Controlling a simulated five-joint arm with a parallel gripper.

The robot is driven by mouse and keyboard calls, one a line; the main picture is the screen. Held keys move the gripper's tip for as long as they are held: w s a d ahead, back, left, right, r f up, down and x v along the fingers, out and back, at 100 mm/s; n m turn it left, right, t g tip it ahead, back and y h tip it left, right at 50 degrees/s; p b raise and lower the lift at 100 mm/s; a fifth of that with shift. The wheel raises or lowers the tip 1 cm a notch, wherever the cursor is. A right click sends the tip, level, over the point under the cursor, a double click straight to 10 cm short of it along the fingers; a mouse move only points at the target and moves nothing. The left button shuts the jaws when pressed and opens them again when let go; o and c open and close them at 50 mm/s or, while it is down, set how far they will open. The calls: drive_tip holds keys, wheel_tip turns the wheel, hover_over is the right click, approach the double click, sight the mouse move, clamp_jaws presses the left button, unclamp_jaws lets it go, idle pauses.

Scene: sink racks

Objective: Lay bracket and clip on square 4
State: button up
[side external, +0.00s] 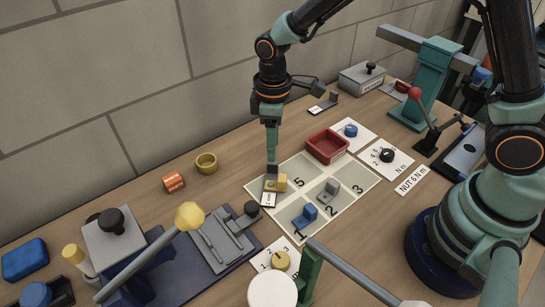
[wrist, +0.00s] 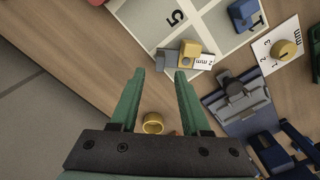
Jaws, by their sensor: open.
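A numbered mat (side external: 258,188) lies on the table. A yellow bracket (side external: 281,183) stands on its near-left back square, whose number is covered; it also shows in the wrist view (wrist: 190,46). Beside and touching or nearly touching it lies a flat piece with a white "2 mm" label (wrist: 204,62) and a grey end block (wrist: 160,62). I cannot tell a separate clip. A blue bracket (side external: 306,214) stands on square 1 and a grey bracket (side external: 329,191) on square 2. My gripper (wrist: 160,75) is open, pointing down, its fingertips either side of the grey end block, holding nothing visible.
A red tray (side external: 327,147) stands at the mat's far back corner. A yellow cup (side external: 206,163) and an orange block (side external: 174,181) sit left of the mat. A blue-based fixture (side external: 218,245) with levers is close at front left. Squares 3 and 5 look clear.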

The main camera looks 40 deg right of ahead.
wheel_tip(320, 180, up, 8)
drive_tip(key=s+d+r+m+t, duration=0.5)
drive_tip(key=s+d+r+m, duration=0.4)
drive_tip(key=d, duration=0.4)
drive_tip(key=shift+s+d+r+t, duration=0.3)
drive_tip(key=shift+s+d, duration=0.05)
drive_tip(key=shift+d, duration=0.05)
idle(1.4)
